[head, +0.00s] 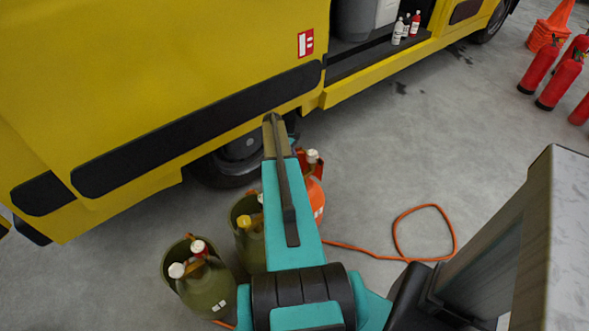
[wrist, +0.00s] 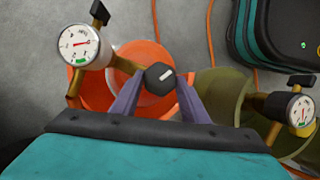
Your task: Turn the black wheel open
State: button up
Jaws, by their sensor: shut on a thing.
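The black wheel (wrist: 159,76) is in the middle of the wrist view, with a short white mark on its face pointing slightly up to the right. My gripper (wrist: 158,82) has its two purple fingers on either side of the wheel, shut on it. The wheel sits on brass fittings above an orange cylinder (wrist: 130,62). A round pressure gauge (wrist: 80,44) is on the fitting at the left. In the head view the orange cylinder (head: 316,198) shows partly behind my teal arm, which hides the wheel and my gripper there.
A green cylinder (wrist: 232,88) and a second gauge (wrist: 300,110) are at the right in the wrist view, below a black-and-teal case (wrist: 283,35). In the head view, green cylinders (head: 205,283) stand left of my arm, an orange hose (head: 398,225) lies right, and a yellow van (head: 150,80) is behind.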

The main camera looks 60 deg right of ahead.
jog(key=shift+s+d+n, duration=0.15)
jog(key=shift+d+n, duration=0.15)
jog(key=shift+n, duration=0.1)
dwell(1.9)
jog(key=o, duration=1.1)
jog(key=shift+f, duration=0.1)
jog(key=shift+c, duration=0.2)
jog(key=shift+a, duration=0.1)
jog(key=shift+a+b+v, duration=0.15)
jog(key=shift+b+v, duration=0.2)
jog(key=shift+v, duration=3.1)
jog(key=shift+a+b+v, duration=0.1)
jog(key=shift+b+v, duration=0.2)
jog(key=shift+v, duration=3.2)
